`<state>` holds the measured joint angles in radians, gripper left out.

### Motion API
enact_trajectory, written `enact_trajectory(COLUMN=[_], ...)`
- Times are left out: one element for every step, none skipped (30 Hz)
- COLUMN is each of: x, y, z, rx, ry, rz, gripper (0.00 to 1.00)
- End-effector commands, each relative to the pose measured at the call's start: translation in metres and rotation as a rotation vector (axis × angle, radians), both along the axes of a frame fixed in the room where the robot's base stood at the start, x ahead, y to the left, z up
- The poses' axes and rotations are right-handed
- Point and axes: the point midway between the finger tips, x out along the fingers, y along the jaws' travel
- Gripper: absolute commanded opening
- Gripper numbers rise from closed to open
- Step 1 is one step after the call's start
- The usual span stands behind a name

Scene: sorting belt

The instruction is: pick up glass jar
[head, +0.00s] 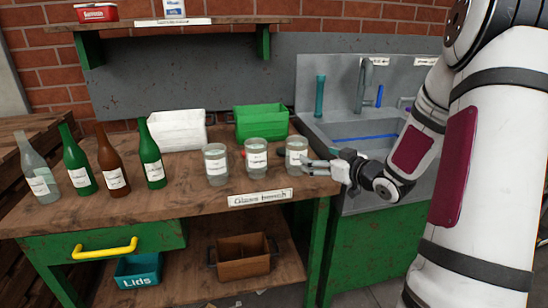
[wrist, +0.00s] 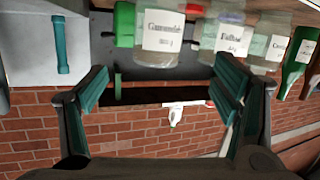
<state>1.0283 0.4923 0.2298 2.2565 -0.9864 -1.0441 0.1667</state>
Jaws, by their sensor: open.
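Three glass jars with white labels stand in a row near the front of the wooden bench: a left jar (head: 215,165), a middle jar (head: 256,158) and a right jar (head: 296,155). My gripper (head: 316,166) is open, at the right side of the right jar, with its fingers pointing left towards it. I cannot tell whether they touch. In the wrist view my gripper (wrist: 161,82) has its fingers spread with nothing held. The nearest jar (wrist: 164,38) shows at the top, between and beyond the fingertips, with another jar (wrist: 232,42) to its right.
Several bottles, including a brown bottle (head: 111,162), stand at the left of the bench (head: 180,195). A white bin (head: 178,131) and a green bin (head: 262,123) sit behind the jars. A sink (head: 362,130) adjoins at right. A lids box (head: 139,270) and brown crate (head: 243,262) are below.

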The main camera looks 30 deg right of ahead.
Motion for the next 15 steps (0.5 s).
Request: enact_trajectory(x=[-0.003, -0.005, -0.007, -0.009, -0.011, -0.013, -0.014, -0.014, -0.012, -0.009, -0.006, 0.0, 0.005, 0.011, 0.019], y=[-0.007, -0.01, -0.012, -0.013, -0.014, -0.016, -0.016, -0.016, -0.016, -0.015, -0.015, -0.014, -0.013, -0.012, -0.012], z=[-0.016, -0.019, -0.022, -0.023, -0.025, -0.026, -0.026, -0.027, -0.026, -0.026, -0.026, -0.026, -0.026, -0.025, -0.026], rx=[0.037, 0.054, 0.073, 0.085, 0.095, 0.107, 0.114, 0.118, 0.122, 0.123, 0.124, 0.124, 0.124, 0.124, 0.123], ry=[-0.044, -0.07, -0.103, -0.123, -0.139, -0.158, -0.17, -0.177, -0.185, -0.189, -0.191, -0.192, -0.192, -0.192, -0.191], rz=[0.011, 0.02, 0.033, 0.039, 0.046, 0.05, 0.054, 0.058, 0.062, 0.064, 0.065, 0.065, 0.066, 0.067, 0.066], gripper=[0.81, 0.81, 0.81, 0.81, 0.81, 0.81, 0.81, 0.81, 0.81, 0.81, 0.81, 0.81, 0.81, 0.81, 0.81])
